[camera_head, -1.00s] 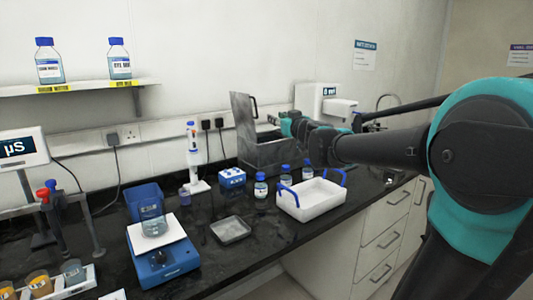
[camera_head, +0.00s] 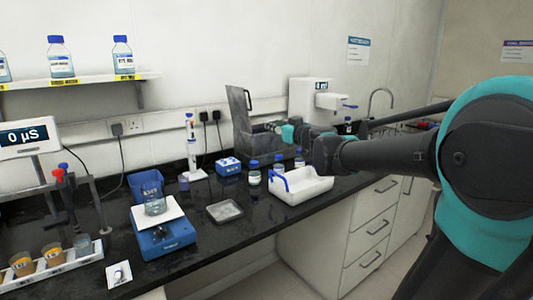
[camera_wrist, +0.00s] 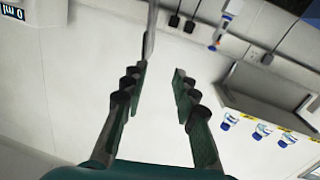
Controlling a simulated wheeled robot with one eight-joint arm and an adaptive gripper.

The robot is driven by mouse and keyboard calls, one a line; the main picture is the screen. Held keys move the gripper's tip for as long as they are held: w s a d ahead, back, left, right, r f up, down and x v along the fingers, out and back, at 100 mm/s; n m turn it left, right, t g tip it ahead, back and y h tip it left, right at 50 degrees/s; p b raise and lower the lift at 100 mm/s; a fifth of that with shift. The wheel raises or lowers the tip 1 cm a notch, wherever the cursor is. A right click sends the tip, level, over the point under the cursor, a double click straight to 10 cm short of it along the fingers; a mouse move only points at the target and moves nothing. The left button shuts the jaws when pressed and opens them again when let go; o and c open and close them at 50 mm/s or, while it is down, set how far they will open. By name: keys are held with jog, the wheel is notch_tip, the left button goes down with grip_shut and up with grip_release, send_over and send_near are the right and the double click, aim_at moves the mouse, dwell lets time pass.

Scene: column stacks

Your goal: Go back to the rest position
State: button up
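My gripper (camera_head: 288,131) is at the end of my outstretched arm, in front of the grey open-lidded box at the back of the bench in the head view. It is small and partly hidden there. In the wrist view my gripper (camera_wrist: 160,80) shows two dark green fingers spread apart with a clear gap. Nothing is held between them; pale wall and bottles show beyond.
A white tray with blue handles (camera_head: 302,190) stands on the black bench below my arm. A blue balance (camera_head: 165,235) with a beaker (camera_head: 154,200), small bottles (camera_head: 254,175) and a grey dish (camera_head: 225,211) stand nearby. A wall shelf (camera_head: 90,80) holds bottles.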

jog(key=s+d+f+g+h, duration=0.1)
jog(key=s+f+g, duration=0.2)
jog(key=s+f, duration=0.6)
jog(key=s+d+f+g+h, duration=0.1)
jog(key=s+f+g, duration=0.3)
jog(key=f, duration=0.9)
jog(key=s+d+f+m+g+h, duration=0.2)
jog(key=s+d+f+m+h, duration=0.1)
jog(key=s+d+f, duration=0.4)
jog(key=s+d+f+m+g+h, duration=0.2)
jog(key=s+d+f+m+h, duration=0.1)
jog(key=s+d+f, duration=0.4)
jog(key=s+f, duration=0.3)
jog(key=s, duration=0.1)
jog(key=shift+f+m+h, duration=0.2)
jog(key=shift+m+h, duration=0.1)
jog(key=shift+m, duration=0.1)
jog(key=shift+a, duration=0.1)
